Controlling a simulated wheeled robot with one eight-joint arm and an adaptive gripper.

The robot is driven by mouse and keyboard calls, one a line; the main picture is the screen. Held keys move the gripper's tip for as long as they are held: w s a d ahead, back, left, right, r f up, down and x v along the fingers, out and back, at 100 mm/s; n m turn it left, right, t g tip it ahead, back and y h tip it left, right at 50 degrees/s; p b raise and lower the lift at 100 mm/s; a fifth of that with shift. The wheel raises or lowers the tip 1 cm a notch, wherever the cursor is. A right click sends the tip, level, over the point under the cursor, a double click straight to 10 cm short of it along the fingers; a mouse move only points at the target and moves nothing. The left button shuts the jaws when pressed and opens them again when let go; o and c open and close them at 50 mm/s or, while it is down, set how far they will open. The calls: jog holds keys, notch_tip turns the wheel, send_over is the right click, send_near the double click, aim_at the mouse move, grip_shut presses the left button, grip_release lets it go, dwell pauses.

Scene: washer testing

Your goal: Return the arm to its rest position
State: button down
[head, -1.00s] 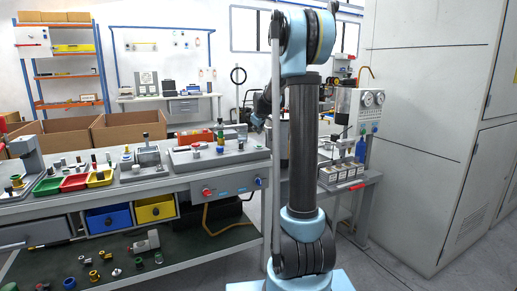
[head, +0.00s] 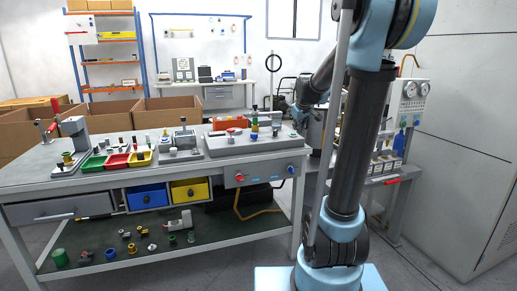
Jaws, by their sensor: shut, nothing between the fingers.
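My arm stands at the right of the head view, its dark upper link (head: 362,140) leaning to the right as it rises. The forearm (head: 324,75) reaches away and down to the left, to a blue wrist. My gripper (head: 299,124) is small at the arm's far end, near the right end of the workbench (head: 120,183). It is shut and empty. Its fingers are hard to make out, and I cannot tell its exact height above the bench.
The bench carries a grey test fixture (head: 250,142) and green, red and yellow trays (head: 117,161). Cardboard boxes (head: 168,111) stand behind it. A gauge station (head: 408,105) and a large grey cabinet (head: 470,140) are at the right. Some floor is clear between bench and arm.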

jog(key=s+f+m+g, duration=0.1)
jog(key=s+f, duration=0.4)
jog(key=s, duration=0.8)
jog(key=s+f+m+g, duration=0.2)
jog(key=s+f, duration=0.4)
jog(key=s, duration=0.7)
jog(key=s+f+m+g, duration=0.2)
jog(key=s+f, duration=0.4)
jog(key=s, duration=0.8)
jog(key=shift+d+f+m, duration=0.15)
jog(key=shift+m, duration=0.45)
jog(key=shift+w+f, duration=0.2)
jog(key=shift+w, duration=0.3)
dwell(0.3)
